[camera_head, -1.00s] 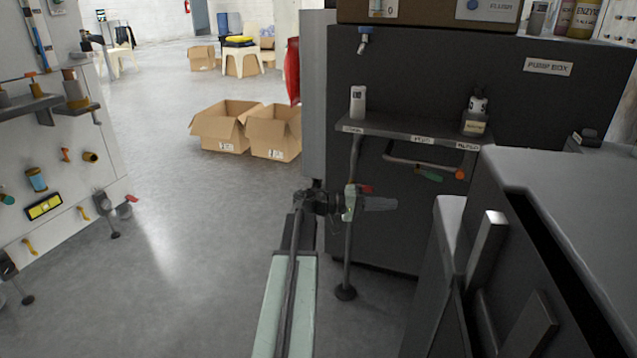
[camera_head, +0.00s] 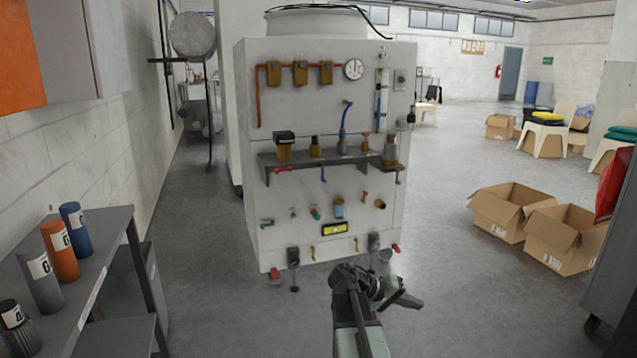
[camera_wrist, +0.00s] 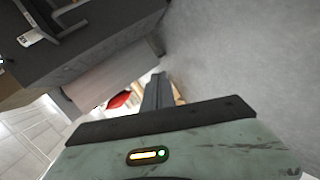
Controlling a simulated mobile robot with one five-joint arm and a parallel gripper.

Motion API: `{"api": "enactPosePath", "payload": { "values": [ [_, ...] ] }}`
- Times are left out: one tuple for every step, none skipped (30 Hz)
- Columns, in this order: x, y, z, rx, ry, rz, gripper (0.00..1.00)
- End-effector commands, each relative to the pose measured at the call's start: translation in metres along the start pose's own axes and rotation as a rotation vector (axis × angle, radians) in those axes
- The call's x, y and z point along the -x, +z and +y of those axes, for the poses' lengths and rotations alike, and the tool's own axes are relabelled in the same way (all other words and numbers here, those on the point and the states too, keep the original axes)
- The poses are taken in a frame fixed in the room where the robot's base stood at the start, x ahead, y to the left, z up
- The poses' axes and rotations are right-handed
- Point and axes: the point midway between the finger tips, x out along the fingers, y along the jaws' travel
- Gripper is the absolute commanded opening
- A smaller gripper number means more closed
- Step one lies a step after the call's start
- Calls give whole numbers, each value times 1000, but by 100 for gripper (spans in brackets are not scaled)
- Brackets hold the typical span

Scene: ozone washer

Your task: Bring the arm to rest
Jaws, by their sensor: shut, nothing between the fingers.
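My gripper (camera_head: 404,300) shows low in the head view, right of centre, at the end of my arm. It is held over open floor in front of the white machine and touches nothing. In the wrist view, my gripper (camera_wrist: 159,78) points away from the camera with its dark fingers together and nothing between them. My arm is folded close in the head view, with the wrist turned to the right.
The white machine (camera_head: 330,80) with pipes and a small shelf stands ahead. A grey shelf (camera_head: 75,235) with several canisters is at left. Two open cardboard boxes (camera_head: 510,212) lie on the floor at right. Grey floor (camera_head: 450,320) is clear around my gripper.

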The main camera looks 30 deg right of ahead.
Motion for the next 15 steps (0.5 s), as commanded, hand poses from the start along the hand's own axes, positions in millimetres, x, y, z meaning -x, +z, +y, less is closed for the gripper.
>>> {"api": "enactPosePath", "payload": {
  "values": [
    [41,-1,-20,37,-69,39,0],
    [62,0,-36,60,-115,57,0],
    [91,4,-57,91,-176,80,0],
    [112,8,-73,116,-224,95,0],
    [132,14,-88,142,-272,109,0],
    [159,23,-108,179,-336,125,0],
    [179,30,-121,207,-382,135,0],
    [197,39,-134,234,-428,143,0],
    [219,51,-149,269,-487,150,0],
    [234,60,-160,295,-529,154,0],
    [248,69,-169,320,-569,156,0],
    [265,82,-181,350,-622,156,0],
    [276,91,-188,371,-661,154,0],
    [287,101,-196,394,-700,151,0],
    [300,114,-204,421,-753,144,0]
  ]
}}
